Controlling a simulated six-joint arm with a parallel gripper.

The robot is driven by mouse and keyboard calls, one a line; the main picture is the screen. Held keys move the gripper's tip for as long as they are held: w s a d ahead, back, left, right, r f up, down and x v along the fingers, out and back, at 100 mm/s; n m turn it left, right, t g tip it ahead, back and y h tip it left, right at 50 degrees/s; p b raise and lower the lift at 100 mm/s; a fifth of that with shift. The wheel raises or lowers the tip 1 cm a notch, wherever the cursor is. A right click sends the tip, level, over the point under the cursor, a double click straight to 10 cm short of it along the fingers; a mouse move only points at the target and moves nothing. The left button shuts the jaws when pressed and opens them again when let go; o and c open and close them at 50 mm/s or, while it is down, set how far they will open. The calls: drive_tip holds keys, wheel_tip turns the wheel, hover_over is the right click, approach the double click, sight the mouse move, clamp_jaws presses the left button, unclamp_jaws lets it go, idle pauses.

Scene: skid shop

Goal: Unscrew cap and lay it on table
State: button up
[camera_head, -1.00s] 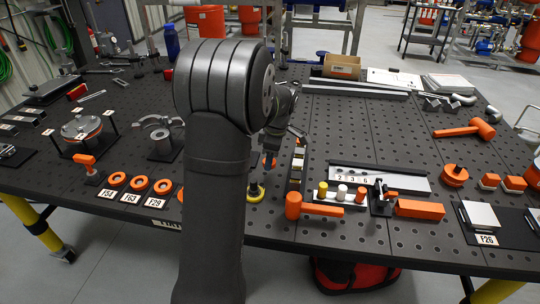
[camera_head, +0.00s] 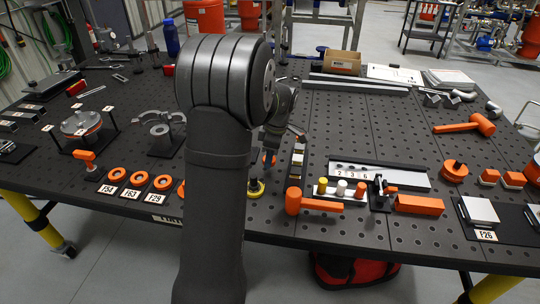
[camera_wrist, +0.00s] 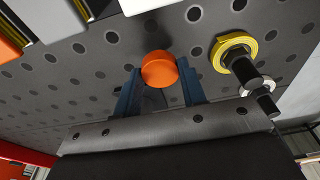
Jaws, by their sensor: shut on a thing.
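My gripper (camera_wrist: 158,82) is shut on the orange cap (camera_wrist: 159,66), which sits between its two blue fingers in the wrist view. In the head view the orange cap (camera_head: 268,160) shows small beside my arm, with the gripper mostly hidden behind my own links. A black post with a yellow ring (camera_head: 256,188) stands on the dark perforated table (camera_head: 345,120). In the wrist view the ringed post (camera_wrist: 234,47) is right of the cap and apart from it. I cannot tell the cap's exact height above the table.
An orange mallet (camera_head: 318,204) lies close to the right of the post, beside a narrow rack (camera_head: 296,165). A stand with coloured pegs (camera_head: 341,190) is further right. Orange rings (camera_head: 140,179) lie on the left.

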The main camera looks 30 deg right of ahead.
drive_tip(key=shift+f, duration=1.35)
idle(0.3)
drive_tip(key=o, duration=1.3)
drive_tip(key=shift+s+d+r, duration=0.15)
drive_tip(key=shift+r, duration=3.35)
